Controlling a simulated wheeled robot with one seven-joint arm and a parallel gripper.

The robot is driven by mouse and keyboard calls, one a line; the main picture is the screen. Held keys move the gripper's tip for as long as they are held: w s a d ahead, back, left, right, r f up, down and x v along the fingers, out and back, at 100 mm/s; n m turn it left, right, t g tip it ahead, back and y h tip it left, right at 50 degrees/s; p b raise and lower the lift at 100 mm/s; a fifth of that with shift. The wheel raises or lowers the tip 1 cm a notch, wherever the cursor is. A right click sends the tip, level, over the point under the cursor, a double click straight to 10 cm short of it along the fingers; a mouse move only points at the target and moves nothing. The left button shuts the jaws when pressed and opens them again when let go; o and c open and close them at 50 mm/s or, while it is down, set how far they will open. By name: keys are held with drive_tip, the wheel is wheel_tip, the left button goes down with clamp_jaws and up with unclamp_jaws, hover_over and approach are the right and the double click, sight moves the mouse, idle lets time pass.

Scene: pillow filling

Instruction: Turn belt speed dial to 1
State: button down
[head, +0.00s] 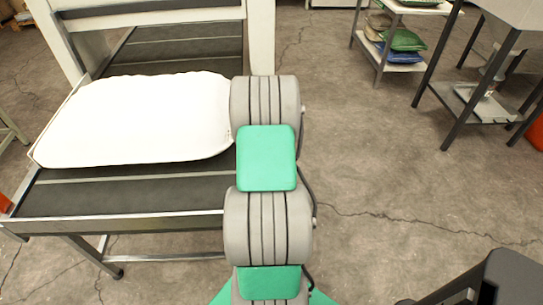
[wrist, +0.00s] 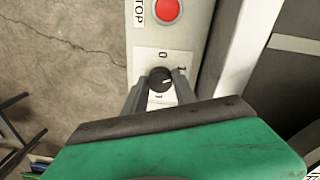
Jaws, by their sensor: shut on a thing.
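The belt speed dial (wrist: 159,79) is a small round black knob on a white label plate on a pale machine panel, seen in the wrist view. A "0" is printed above it, a "1" to its upper right, and another mark below is partly covered. My gripper (wrist: 161,77) has one finger on each side of the dial and is shut on it. The dial's exact pointer direction is too small to tell. In the head view my arm hides the gripper and the dial.
A red STOP button (wrist: 167,8) sits on the panel just above the dial. In the head view a white pillow (head: 135,118) lies on the dark conveyor belt (head: 140,194) at left. A shelf rack (head: 399,60) stands at back right; the floor at right is mostly open.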

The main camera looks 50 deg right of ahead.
idle(0.4)
drive_tip(key=c, duration=1)
unclamp_jaws()
drive_tip(key=r, duration=0.8)
drive_tip(key=shift+w+a, duration=0.1)
drive_tip(key=shift+a, duration=0.1)
drive_tip(key=shift+f, duration=0.1)
drive_tip(key=shift+d, duration=0.1)
